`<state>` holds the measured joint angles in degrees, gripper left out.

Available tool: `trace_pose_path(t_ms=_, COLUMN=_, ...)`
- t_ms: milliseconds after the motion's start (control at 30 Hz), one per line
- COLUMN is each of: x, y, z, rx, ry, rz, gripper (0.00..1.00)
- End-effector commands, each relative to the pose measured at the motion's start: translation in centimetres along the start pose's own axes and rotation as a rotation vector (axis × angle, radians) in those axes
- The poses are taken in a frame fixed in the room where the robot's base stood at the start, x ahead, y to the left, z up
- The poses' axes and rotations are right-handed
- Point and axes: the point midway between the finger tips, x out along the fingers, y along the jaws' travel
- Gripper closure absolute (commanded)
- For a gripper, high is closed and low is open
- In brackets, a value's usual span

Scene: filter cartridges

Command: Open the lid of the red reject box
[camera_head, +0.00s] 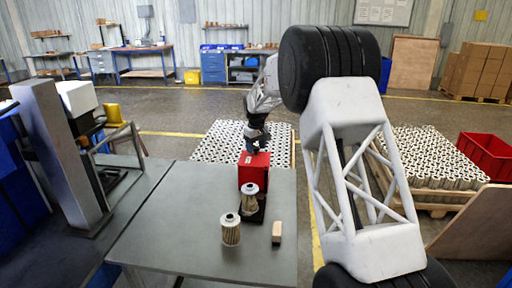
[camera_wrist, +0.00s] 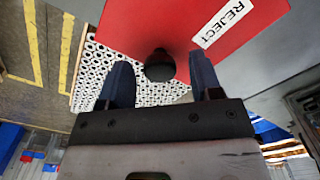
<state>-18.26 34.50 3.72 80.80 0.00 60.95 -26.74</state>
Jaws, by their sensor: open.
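The red reject box (camera_head: 254,172) stands near the far end of the grey table, with a dark part low in front. A cartridge (camera_head: 249,197) hides some of it. In the wrist view its red surface (camera_wrist: 150,22) carries a white REJECT label (camera_wrist: 222,24) and a round black knob (camera_wrist: 159,66). My gripper (camera_wrist: 161,76) is open, its two dark fingers on either side of the knob, with gaps showing. In the head view my gripper (camera_head: 256,147) is at the top of the box. I cannot tell whether the lid is raised.
Another pleated cartridge (camera_head: 231,230) stands on the table (camera_head: 165,225), with a tan block (camera_head: 277,232) to its right. The table's left part is clear. A pallet of cartridges (camera_head: 215,145) lies beyond the box. A grey post (camera_head: 62,155) stands at left.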

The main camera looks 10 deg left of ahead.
Motion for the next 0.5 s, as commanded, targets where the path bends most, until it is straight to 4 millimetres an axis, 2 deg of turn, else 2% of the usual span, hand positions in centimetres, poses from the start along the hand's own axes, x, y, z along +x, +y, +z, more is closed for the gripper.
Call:
trace_pose_path(t_ms=133, x=-0.01, y=0.0, z=0.0, rx=0.0, ry=0.0, rz=0.0, gripper=0.41)
trace_pose_path(t_ms=500, x=-0.02, y=-0.01, z=0.0, rx=0.0, ry=0.0, rz=0.0, gripper=0.98)
